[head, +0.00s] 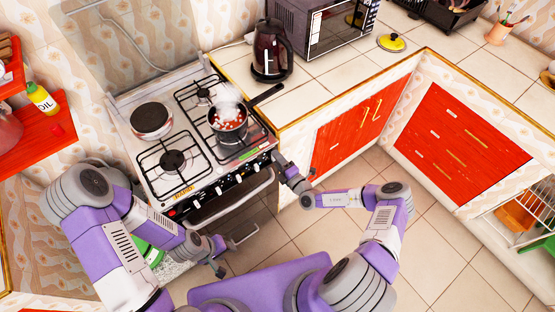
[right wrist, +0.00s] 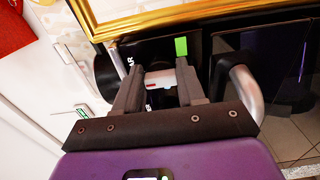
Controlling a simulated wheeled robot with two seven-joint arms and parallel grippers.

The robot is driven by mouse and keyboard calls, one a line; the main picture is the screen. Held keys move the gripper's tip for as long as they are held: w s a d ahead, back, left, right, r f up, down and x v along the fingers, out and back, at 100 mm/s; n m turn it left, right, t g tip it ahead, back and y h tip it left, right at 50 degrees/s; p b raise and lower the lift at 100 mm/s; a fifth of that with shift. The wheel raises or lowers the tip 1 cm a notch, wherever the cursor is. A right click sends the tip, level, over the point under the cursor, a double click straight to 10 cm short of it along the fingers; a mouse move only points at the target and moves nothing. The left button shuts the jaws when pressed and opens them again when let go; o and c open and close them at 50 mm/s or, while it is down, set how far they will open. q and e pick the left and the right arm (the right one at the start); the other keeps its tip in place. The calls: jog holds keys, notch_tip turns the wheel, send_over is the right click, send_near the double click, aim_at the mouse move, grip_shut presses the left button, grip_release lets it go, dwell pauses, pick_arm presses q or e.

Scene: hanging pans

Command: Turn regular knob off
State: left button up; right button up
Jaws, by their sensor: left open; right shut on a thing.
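The stove (head: 160,185) stands at the left in the head view, with a row of pale knobs (head: 222,190) along its front panel. My right gripper (head: 280,158) is at the right end of that panel. In the right wrist view its two dark fingers (right wrist: 158,90) are shut on a pale knob (right wrist: 160,78), whose lower part shows between them. My left gripper (head: 236,252) is open and empty, low in front of the stove and apart from the knobs.
A steaming pot (head: 229,122) sits on a right burner, its handle pointing right. A dark kettle (head: 271,50) stands on the tiled counter (head: 315,85) beside the stove. Red cabinets (head: 358,122) are at the right. The tiled floor (head: 420,250) is clear.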

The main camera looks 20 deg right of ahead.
jog(key=o, duration=1.1)
jog(key=shift+c, duration=0.2)
jog(key=v, duration=0.7)
jog(key=shift+s+p, duration=0.3)
